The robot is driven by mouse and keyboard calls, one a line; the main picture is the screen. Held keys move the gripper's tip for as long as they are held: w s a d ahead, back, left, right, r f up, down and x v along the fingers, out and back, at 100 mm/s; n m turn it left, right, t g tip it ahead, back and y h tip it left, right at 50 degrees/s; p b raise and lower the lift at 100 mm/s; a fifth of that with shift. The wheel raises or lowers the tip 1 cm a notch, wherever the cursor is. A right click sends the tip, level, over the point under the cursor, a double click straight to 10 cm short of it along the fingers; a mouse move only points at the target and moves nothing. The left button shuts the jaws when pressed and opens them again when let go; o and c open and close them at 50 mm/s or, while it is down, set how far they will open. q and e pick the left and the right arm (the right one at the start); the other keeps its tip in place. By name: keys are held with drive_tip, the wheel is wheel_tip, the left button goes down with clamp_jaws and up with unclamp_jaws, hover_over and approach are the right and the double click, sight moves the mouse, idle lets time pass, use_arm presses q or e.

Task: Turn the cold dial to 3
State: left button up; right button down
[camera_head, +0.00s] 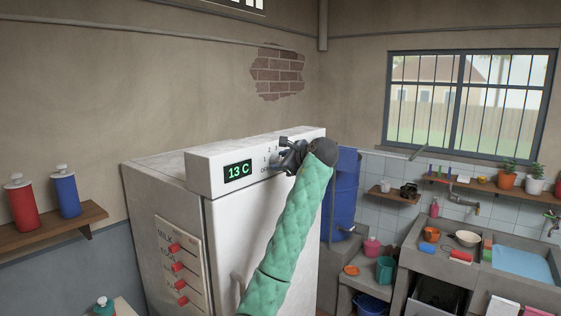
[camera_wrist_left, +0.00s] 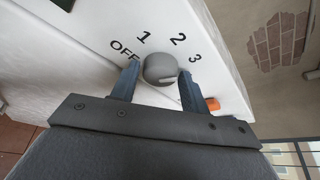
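The white machine (camera_head: 262,225) has a top panel with a green "13 C" display (camera_head: 238,171). In the left wrist view the round grey cold dial (camera_wrist_left: 160,68) sits on the white panel, with OFF, 1, 2 and 3 printed in an arc around it. A pale mark shows low on the dial; I cannot tell its setting for sure. My left gripper (camera_head: 290,156) is at the panel, its two fingers (camera_wrist_left: 159,74) apart on either side of the dial. I cannot tell whether they touch it. My right gripper is not in view.
Red levers (camera_head: 177,267) line the machine's left side. A shelf (camera_head: 60,230) with red and blue bottles is at the left. A blue barrel (camera_head: 343,195) stands behind the machine. A sink counter (camera_head: 475,265) is at the right. An orange piece (camera_wrist_left: 212,104) shows near the right finger.

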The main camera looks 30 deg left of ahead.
use_arm(q)
drive_tip(key=shift+o, duration=1.1)
